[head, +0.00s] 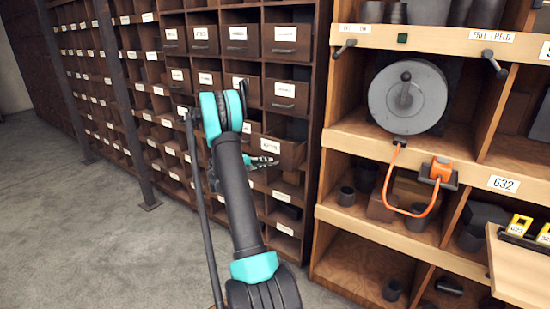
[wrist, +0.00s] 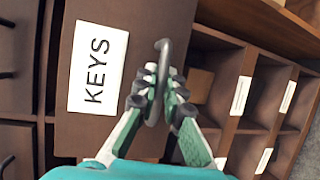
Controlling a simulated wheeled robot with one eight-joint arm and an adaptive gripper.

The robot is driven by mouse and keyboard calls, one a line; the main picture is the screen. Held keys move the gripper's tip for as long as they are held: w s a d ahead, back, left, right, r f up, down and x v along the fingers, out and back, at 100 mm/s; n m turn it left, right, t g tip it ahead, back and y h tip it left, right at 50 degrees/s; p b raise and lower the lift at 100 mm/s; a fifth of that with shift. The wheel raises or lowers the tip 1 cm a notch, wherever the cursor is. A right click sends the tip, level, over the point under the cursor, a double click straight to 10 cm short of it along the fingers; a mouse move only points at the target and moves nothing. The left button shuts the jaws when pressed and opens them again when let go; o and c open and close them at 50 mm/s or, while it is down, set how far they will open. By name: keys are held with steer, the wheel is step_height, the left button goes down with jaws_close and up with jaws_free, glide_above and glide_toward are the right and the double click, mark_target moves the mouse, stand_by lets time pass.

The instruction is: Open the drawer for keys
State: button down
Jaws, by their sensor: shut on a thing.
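The keys drawer (wrist: 85,120) shows in the wrist view with a white label reading KEYS, turned sideways. Its dark curved handle (wrist: 163,48) lies between my fingertips. My gripper (wrist: 162,92) is shut on this handle. In the head view my gripper (head: 263,162) is at the front of a brown drawer (head: 292,155) in the tall dark cabinet. That drawer stands out from the cabinet front, with part of its dark open top showing. My gripper covers part of its front, and its handle is hidden there.
The dark cabinet (head: 258,57) holds many labelled drawers and open slots around this one. A lighter wooden shelf (head: 360,144) stands close on the right, with a grey reel (head: 420,110) and an orange cable (head: 390,180). The grey floor (head: 90,240) at left is clear.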

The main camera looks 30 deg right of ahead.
steer(key=s+a, duration=0.4)
steer(key=a, duration=0.5)
steer(key=shift+a, duration=0.35)
steer(key=c, duration=1.9)
jaws_free()
steer(key=a, duration=0.4)
steer(key=a+r, duration=0.1)
steer(key=a, duration=0.3)
steer(key=a+r, duration=0.1)
steer(key=a, duration=0.2)
steer(key=shift+w+a+r, duration=0.1)
steer(key=shift+a, duration=0.3)
